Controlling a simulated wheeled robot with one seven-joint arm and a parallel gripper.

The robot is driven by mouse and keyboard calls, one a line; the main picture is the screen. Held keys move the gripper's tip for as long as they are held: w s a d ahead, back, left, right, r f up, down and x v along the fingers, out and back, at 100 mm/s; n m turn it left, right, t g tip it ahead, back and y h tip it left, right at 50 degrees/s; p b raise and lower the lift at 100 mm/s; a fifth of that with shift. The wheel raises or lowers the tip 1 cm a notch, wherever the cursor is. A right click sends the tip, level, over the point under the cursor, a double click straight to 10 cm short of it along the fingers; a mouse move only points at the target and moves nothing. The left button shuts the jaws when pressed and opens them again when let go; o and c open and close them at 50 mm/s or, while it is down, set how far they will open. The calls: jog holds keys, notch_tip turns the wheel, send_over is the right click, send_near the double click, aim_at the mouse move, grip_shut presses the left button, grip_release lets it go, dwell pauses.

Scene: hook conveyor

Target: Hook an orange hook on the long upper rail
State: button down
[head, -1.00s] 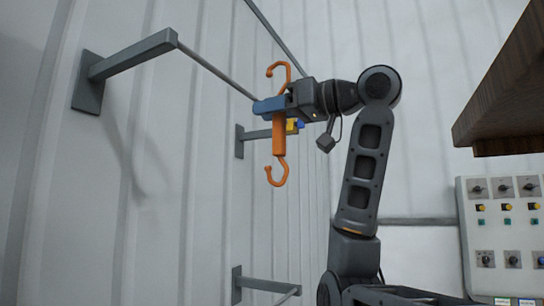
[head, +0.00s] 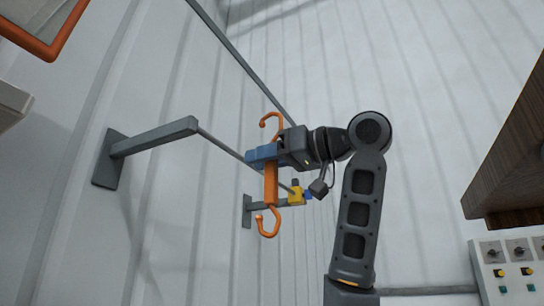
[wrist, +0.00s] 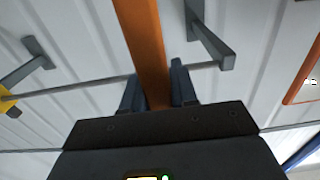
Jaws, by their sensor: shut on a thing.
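My gripper (head: 262,155) is shut on an orange hook (head: 271,185) with its blue fingers across the shank. The hook is roughly upright, with one curved end above the fingers and one below. In the wrist view the orange shank (wrist: 143,40) runs between the two fingers (wrist: 158,90). The long upper rail (head: 240,60) runs diagonally down from the top edge. Its lower visible part lies just right of the hook's upper curl. I cannot tell from the picture whether they touch.
A lower rail (head: 222,145) runs from a grey wall bracket (head: 155,138) and passes behind my gripper. A yellow piece (head: 296,195) sits near a second bracket. A wooden slab (head: 510,150) and a control panel (head: 505,270) stand at right. An orange-framed panel (head: 45,30) is at upper left.

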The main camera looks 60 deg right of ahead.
jog(key=w+f, duration=0.3)
jog(key=w, duration=0.9)
jog(key=shift+w+a+f+b, duration=0.15)
jog(key=shift+a+f+b, duration=0.1)
jog(key=shift+b, duration=0.2)
dwell(0.6)
dwell(0.4)
jog(key=c, duration=0.8)
grip_release()
jog(key=shift+d, duration=0.1)
jog(key=s+b, duration=0.2)
jog(key=s, duration=0.6)
